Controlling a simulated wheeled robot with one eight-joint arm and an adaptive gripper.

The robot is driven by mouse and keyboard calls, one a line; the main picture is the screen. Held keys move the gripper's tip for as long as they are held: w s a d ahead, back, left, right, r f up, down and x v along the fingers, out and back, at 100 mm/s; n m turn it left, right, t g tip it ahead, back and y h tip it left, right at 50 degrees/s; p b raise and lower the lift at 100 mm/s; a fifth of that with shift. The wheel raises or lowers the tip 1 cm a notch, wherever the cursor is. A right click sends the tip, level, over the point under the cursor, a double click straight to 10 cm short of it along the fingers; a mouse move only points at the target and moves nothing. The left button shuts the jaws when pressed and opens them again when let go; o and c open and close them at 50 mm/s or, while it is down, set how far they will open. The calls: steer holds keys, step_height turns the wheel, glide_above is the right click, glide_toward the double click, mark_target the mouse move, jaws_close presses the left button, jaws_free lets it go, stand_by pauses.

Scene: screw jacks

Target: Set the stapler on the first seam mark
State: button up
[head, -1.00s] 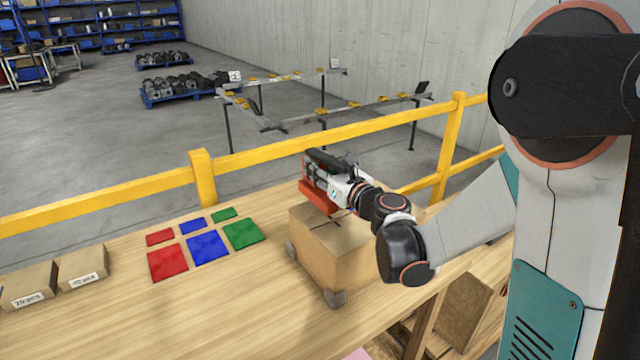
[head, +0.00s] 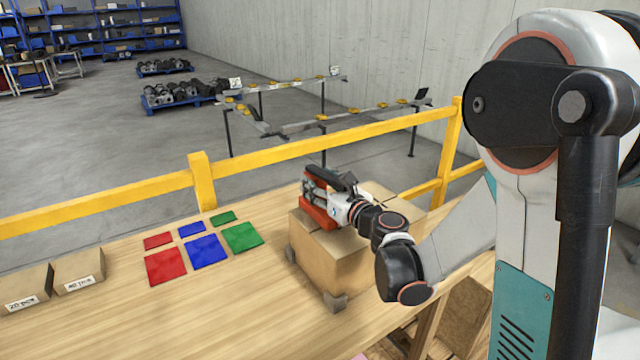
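The orange-red stapler (head: 318,213) is over the top of the cardboard carton (head: 318,262), at its far left part. Its underside is at or just above the carton top; I cannot tell whether it touches. My gripper (head: 322,190) comes in from the right and is shut on the stapler, though its fingertips are small and partly hidden. The carton's seam runs under the stapler and my wrist, and no seam mark can be made out clearly now.
Red, blue (head: 207,250) and green flat squares lie left of the carton on the wooden table (head: 200,315). Two small labelled boxes (head: 78,270) stand at the far left. A yellow rail (head: 285,145) runs behind the table. Table in front of the squares is clear.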

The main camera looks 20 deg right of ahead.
steer(key=shift+r, duration=0.15)
steer(key=p+v, duration=0.2)
steer(key=v, duration=1)
steer(key=shift+c, duration=0.6)
